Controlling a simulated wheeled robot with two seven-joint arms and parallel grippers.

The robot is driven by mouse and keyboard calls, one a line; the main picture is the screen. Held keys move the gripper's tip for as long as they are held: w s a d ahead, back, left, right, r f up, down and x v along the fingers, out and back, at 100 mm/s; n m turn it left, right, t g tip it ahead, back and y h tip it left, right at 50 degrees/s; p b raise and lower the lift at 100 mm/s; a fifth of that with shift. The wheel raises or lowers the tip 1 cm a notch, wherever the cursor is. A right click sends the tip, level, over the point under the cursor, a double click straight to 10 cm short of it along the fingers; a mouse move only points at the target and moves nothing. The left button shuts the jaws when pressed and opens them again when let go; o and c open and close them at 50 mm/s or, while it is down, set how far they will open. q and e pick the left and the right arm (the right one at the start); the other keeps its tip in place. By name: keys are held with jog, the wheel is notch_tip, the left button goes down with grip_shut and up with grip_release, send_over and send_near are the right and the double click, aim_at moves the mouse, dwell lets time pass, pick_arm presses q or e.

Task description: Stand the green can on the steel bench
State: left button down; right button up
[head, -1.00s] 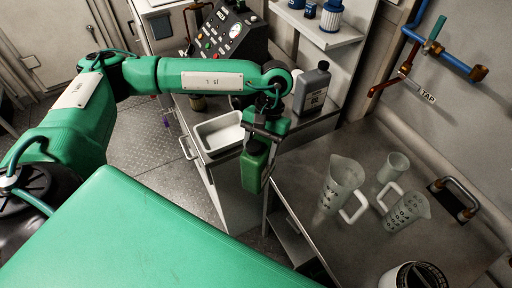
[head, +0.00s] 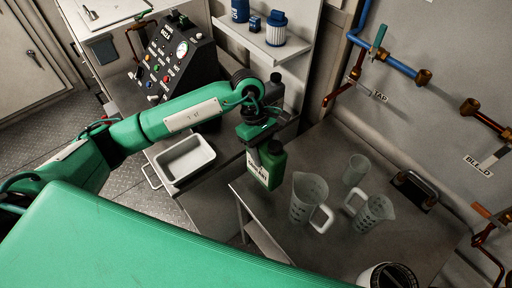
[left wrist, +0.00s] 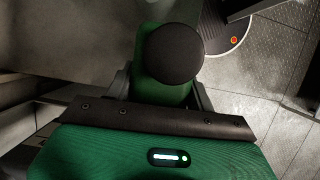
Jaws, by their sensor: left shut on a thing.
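The green can (head: 268,165) is a green container with a dark cap and a white label. My left gripper (head: 262,138) is shut on its upper part and holds it roughly upright. In the head view the can overlaps the left part of the steel bench (head: 345,243); I cannot tell whether its base touches the top. In the left wrist view the can's round dark cap (left wrist: 172,52) shows between the fingers of the left gripper (left wrist: 163,92), and most of its body is hidden. My right gripper is not in view.
Two clear jugs (head: 307,198) (head: 373,213) and a clear beaker (head: 355,169) stand on the bench, right of the can. A round dark-topped container (head: 388,276) is at the front. A white tray (head: 187,160) lies left, on a lower counter. Pipes (head: 395,62) run along the wall.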

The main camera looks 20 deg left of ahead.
pick_arm(q)
jog(key=shift+w+d+r+n+t+h+p, duration=0.1)
jog(key=shift+w+d+n+t+p, duration=0.2)
jog(key=shift+n, duration=0.65)
jog(key=shift+w+d+r+n+t+h+p, duration=0.2)
jog(key=shift+n+t, duration=0.25)
jog(key=shift+n, duration=0.45)
jog(key=shift+w+d+f+n+t+p, duration=0.1)
jog(key=shift+w+d+n+t+p, duration=0.2)
jog(key=shift+n, duration=0.65)
jog(key=shift+s+a, duration=0.1)
jog(key=shift+a, duration=0.05)
